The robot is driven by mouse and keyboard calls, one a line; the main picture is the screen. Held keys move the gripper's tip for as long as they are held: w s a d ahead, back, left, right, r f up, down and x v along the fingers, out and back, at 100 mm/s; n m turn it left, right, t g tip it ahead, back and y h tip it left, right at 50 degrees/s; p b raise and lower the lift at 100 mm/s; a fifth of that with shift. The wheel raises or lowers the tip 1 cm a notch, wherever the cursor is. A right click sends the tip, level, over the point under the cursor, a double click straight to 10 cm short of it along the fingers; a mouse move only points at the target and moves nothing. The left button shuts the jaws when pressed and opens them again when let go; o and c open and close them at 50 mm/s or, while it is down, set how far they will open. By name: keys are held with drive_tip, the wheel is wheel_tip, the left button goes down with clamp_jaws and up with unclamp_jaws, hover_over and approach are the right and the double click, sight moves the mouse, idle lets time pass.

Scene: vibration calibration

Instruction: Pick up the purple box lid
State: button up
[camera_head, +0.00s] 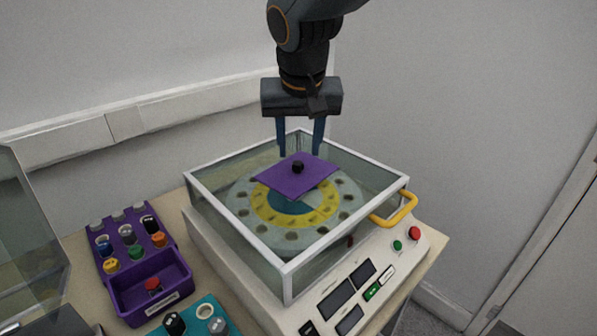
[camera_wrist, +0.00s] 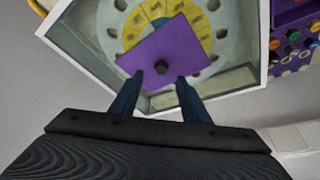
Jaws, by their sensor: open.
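The purple box lid (camera_head: 313,180) is a flat square plate with a black knob (camera_head: 298,167) at its middle. It shows over the round disc of the machine; I cannot tell whether it touches the disc. In the wrist view the lid (camera_wrist: 150,48) lies just beyond my fingertips, with its knob (camera_wrist: 161,67) between them in the picture. My gripper (camera_head: 300,154) points down with its two blue fingers apart and nothing between them, at the lid's far side. The purple box (camera_head: 180,279) stands left of the machine, its front compartment uncovered.
The machine's clear cover has a white frame (camera_head: 236,215) and a yellow handle (camera_head: 394,212). Several capped vials stand in the purple box. A teal holder (camera_head: 206,303) is at the front. A wall (camera_head: 450,100) stands close behind.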

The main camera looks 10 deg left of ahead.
sight(298, 163)
drive_tip(key=p+x, duration=0.1)
drive_tip(key=x, duration=0.3)
drive_tip(key=shift+s+f, duration=0.15)
drive_tip(key=shift+f, duration=0.15)
clamp_jaws()
